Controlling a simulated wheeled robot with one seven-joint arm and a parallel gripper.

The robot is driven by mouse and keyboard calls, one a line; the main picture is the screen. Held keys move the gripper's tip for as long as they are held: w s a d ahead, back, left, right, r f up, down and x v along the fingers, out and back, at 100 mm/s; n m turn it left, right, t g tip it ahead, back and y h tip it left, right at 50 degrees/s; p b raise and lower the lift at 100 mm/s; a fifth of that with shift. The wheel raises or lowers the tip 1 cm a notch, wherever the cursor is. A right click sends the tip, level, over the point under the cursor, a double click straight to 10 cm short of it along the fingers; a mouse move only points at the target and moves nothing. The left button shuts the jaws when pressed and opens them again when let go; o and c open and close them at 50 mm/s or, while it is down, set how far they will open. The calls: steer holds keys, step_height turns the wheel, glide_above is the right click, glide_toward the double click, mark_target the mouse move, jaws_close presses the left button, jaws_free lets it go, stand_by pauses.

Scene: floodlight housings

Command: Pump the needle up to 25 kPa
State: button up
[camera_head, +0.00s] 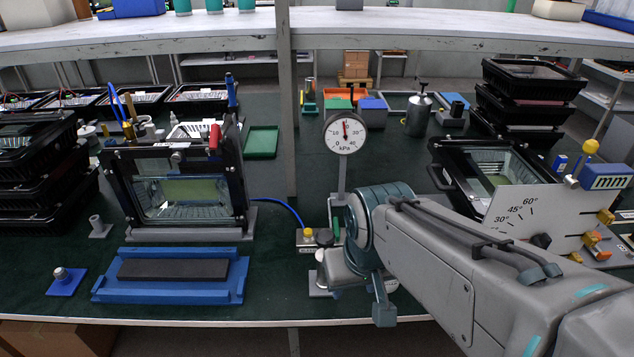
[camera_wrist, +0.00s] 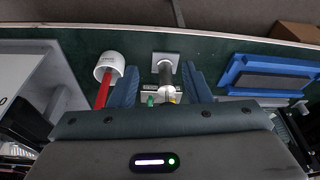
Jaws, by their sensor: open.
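The pressure gauge (camera_head: 345,133) stands upright on a post at the back of the bench. Its dial reads in kPa, and its needle points nearly straight up, around the middle of the scale. My gripper (camera_wrist: 160,77) is open, its two blue fingers pointing down at the bench. A small block with a yellow knob (camera_head: 308,233) sits at the end of a blue hose. My arm hides part of this area.
A framed floodlight housing (camera_head: 185,185) stands left of the gauge, behind a blue tray (camera_head: 170,290). A white angle plate (camera_head: 540,220) is at right. Black housings are stacked at both sides.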

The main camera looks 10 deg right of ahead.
steer(key=shift+w+r, duration=0.15)
steer(key=c, duration=0.9)
steer(key=shift+m+g, duration=0.3)
steer(key=shift+g, duration=0.1)
steer(key=w+r+p, duration=0.1)
steer(key=w, duration=0.1)
steer(key=w+r+p, duration=0.1)
steer(key=w, duration=0.2)
steer(key=w+r, duration=0.1)
steer(key=w, duration=0.2)
steer(key=shift+w+p, duration=0.1)
steer(key=shift+p, duration=0.3)
jaws_close()
steer(key=p, duration=0.2)
glide_toward(326, 237)
steer(key=shift+w+a+r+m+g, duration=0.1)
steer(key=shift+w+r+m+g, duration=0.25)
steer(key=shift+w+m+g, duration=0.1)
steer(key=f+b, duration=0.1)
steer(key=f, duration=0.1)
steer(key=f+b, duration=0.4)
steer(key=f, duration=0.1)
steer(key=shift+w, duration=0.3)
steer(key=shift+f, duration=0.1)
